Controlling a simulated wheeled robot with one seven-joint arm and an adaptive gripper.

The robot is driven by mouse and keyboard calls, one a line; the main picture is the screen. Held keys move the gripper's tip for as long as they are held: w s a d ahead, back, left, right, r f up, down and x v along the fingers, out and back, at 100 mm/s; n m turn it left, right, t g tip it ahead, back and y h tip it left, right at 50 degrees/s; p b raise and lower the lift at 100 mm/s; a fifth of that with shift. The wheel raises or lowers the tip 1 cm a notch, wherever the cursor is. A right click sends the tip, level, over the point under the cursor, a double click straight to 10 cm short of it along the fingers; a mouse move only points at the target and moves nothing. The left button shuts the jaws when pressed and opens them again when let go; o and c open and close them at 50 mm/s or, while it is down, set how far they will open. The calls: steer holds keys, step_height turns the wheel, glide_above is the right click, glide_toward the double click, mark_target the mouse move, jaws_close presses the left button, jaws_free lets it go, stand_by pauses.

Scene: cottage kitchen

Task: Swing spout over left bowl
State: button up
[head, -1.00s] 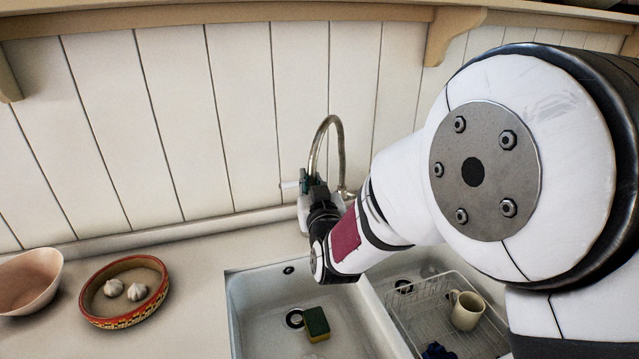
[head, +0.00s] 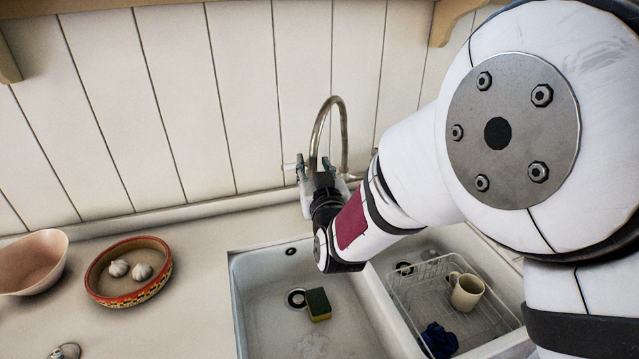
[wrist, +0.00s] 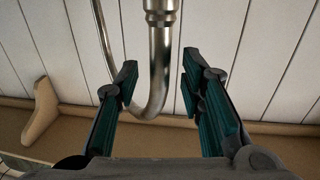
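The tap's metal spout (head: 318,125) arches up from behind my gripper. The left bowl (head: 262,290) is a white basin. My gripper (head: 315,168) is in front of the tap, low under the arch. In the wrist view my gripper (wrist: 157,72) is open, with teal-padded fingers apart. The curved spout (wrist: 150,108) shows in the gap between them, with the thicker nozzle (wrist: 161,14) at the top. I cannot tell whether either finger touches it.
A sponge (head: 318,304) lies in the left bowl near the drain. The right bowl holds a wire rack (head: 405,300) with a mug (head: 466,291) and a blue cloth (head: 439,341). A patterned dish (head: 128,299) with garlic and a pink bowl (head: 30,262) stand on the left counter.

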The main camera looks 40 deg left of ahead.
steer(key=v, duration=1)
steer(key=shift+d, duration=0.15)
steer(key=shift+r, duration=0.1)
steer(key=w+d+r+m+h, duration=0.2)
steer(key=w+d+r+h, duration=0.3)
steer(key=w+d, duration=0.6)
steer(key=w+d+r+m+h, duration=0.1)
steer(key=d+r+m+h, duration=0.25)
steer(key=d, duration=1.65)
steer(key=s+d+r+m+g+h, duration=0.1)
steer(key=s+d+h, duration=0.15)
steer(key=d, duration=0.45)
steer(key=s+d+r+m+g+h, duration=0.1)
steer(key=s+d, duration=0.2)
steer(key=d, duration=0.3)
steer(key=s+d+f+m+g+h+b, duration=0.1)
steer(key=s+d+f+m+g+h, duration=0.1)
steer(key=s+d, duration=0.9)
steer(key=s+m, duration=0.1)
steer(key=s, duration=0.2)
steer(key=shift+d+m+g+h, duration=0.15)
steer(key=shift+m+g+h, duration=0.2)
steer(key=shift+g+h, duration=0.05)
